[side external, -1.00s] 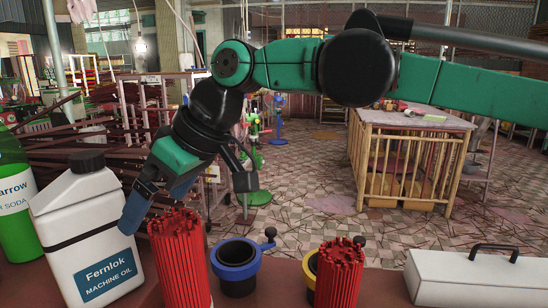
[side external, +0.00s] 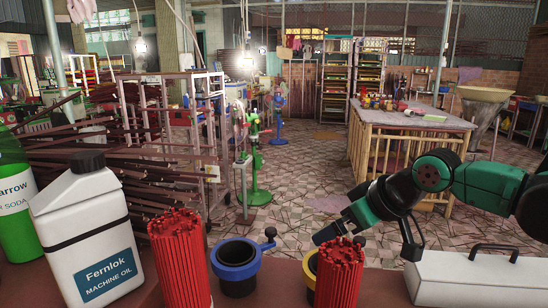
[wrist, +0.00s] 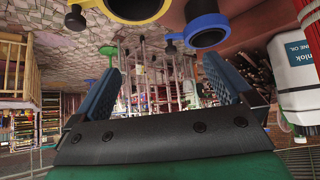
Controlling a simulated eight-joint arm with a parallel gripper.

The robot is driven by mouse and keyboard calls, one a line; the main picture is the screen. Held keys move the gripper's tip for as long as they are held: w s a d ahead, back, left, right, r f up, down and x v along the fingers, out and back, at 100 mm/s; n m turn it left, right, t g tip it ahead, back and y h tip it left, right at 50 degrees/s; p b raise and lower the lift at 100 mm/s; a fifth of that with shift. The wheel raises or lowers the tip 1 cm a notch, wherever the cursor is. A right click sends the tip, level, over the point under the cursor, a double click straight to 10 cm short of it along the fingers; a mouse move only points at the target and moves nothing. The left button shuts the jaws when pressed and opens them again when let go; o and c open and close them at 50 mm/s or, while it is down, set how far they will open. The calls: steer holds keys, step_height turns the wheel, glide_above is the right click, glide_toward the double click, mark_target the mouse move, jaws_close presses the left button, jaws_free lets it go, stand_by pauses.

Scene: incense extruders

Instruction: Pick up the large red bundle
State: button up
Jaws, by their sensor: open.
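Two red bundles of sticks stand upright on the front surface. The left bundle (side external: 180,262) looks larger, and its top rises higher in the picture. The right bundle (side external: 338,275) looks slimmer. My gripper (side external: 332,230) is at the top of the right bundle in the side view, seemingly behind it; the exact gap cannot be told. It is well to the right of the left bundle. In the wrist view my gripper (wrist: 165,85) has its two blue fingers apart, with nothing held between them. A red strip (wrist: 312,45) at the right edge is probably a bundle.
A blue-ringed cup (side external: 238,264) stands between the bundles. A yellow ring (side external: 309,266) is partly hidden by the right bundle. A white oil jug (side external: 88,235) and green bottle (side external: 12,190) stand left. A white handled box (side external: 475,278) is at right.

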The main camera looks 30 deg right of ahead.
steer(key=shift+m+g, duration=0.4)
steer(key=shift+g, duration=0.2)
steer(key=s+f, duration=0.1)
steer(key=s+d+f, duration=0.1)
steer(key=s+f, duration=0.1)
steer(key=f, duration=0.1)
steer(key=shift+s+d, duration=0.3)
